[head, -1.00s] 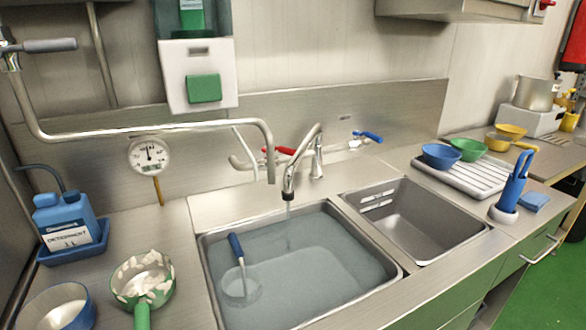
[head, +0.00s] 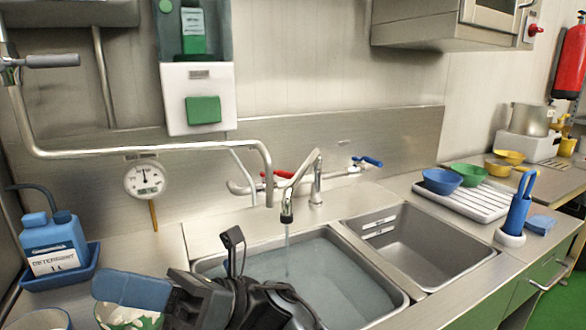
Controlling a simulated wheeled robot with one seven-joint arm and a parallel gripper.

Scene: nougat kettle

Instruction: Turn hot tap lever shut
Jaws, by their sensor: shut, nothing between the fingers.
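The hot tap lever, a red lever (head: 284,174), sits on the wall pipe behind the sink, left of the spout. It lies roughly level, partly behind the gooseneck pipe. The chrome tap (head: 312,180) runs a thin stream of water (head: 287,238) into the left basin (head: 345,265), which holds water. A blue lever (head: 372,161) sits on the pipe to the right. My gripper (head: 233,238) is black, shut and empty. It points up over the left front of the basin, below and in front of the red lever, not touching it. It hides the blue-handled scoop seen earlier.
A pre-rinse pipe (head: 150,154) crosses in front of the wall and bends down left of the tap. A round thermometer (head: 144,180) hangs below it. The detergent jug (head: 52,243) stands left. The right basin (head: 425,245) is empty. A drying rack (head: 475,203) holds bowls.

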